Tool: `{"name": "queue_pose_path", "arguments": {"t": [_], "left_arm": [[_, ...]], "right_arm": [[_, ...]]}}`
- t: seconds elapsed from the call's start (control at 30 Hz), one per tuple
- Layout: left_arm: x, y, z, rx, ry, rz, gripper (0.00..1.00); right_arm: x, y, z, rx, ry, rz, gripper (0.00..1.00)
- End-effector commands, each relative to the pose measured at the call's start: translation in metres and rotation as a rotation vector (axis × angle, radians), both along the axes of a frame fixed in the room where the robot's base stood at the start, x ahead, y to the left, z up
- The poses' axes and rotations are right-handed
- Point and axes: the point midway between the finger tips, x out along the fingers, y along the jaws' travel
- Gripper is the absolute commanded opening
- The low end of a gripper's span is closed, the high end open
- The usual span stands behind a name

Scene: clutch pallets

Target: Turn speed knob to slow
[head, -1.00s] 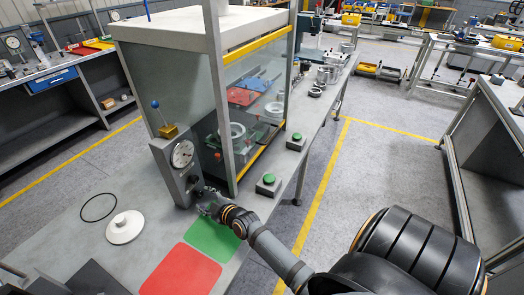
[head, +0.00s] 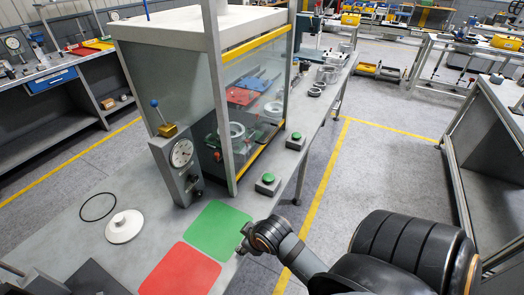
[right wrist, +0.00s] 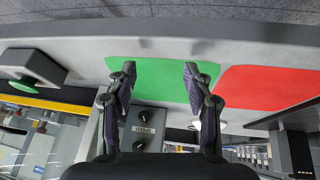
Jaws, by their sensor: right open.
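A grey control box (head: 176,171) with a round dial gauge (head: 182,153) and a lever with a blue ball stands at the bench by the glass enclosure. Its dark knobs show small in the head view. In the right wrist view a panel (right wrist: 159,129) carries two dark knobs, one (right wrist: 144,117) near a small label that seems to read SPEED and one (right wrist: 140,146) beyond it. Their pointer settings are too small to tell. My right gripper (head: 243,246) is open and empty, apart from the box, near the green mat's edge; its fingers (right wrist: 159,72) also show in the right wrist view.
A green mat (head: 218,229) and a red mat (head: 180,270) lie on the bench. Green buttons (head: 268,179) on grey blocks stand along the bench edge. A white disc (head: 124,226) and black ring (head: 98,207) lie left. The glass enclosure (head: 170,75) rises behind the box.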

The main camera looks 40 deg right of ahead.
Motion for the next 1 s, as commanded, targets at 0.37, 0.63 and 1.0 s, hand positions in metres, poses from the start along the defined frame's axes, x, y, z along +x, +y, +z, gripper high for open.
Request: {"name": "queue_pose_path", "arguments": {"t": [0.37, 0.63, 1.0], "left_arm": [[0.0, 0.0, -0.003, 0.0, 0.0, 0.0, 0.51], [0.0, 0.0, -0.005, 0.0, 0.0, 0.0, 0.51], [0.0, 0.0, -0.006, 0.0, 0.0, 0.0, 0.51]], "right_arm": [[-0.039, -0.017, -0.052, 0.004, 0.196, -0.183, 0.51], [-0.037, -0.023, -0.11, 0.003, 0.219, -0.193, 0.51], [-0.038, -0.026, -0.138, 0.003, 0.227, -0.195, 0.51]]}}
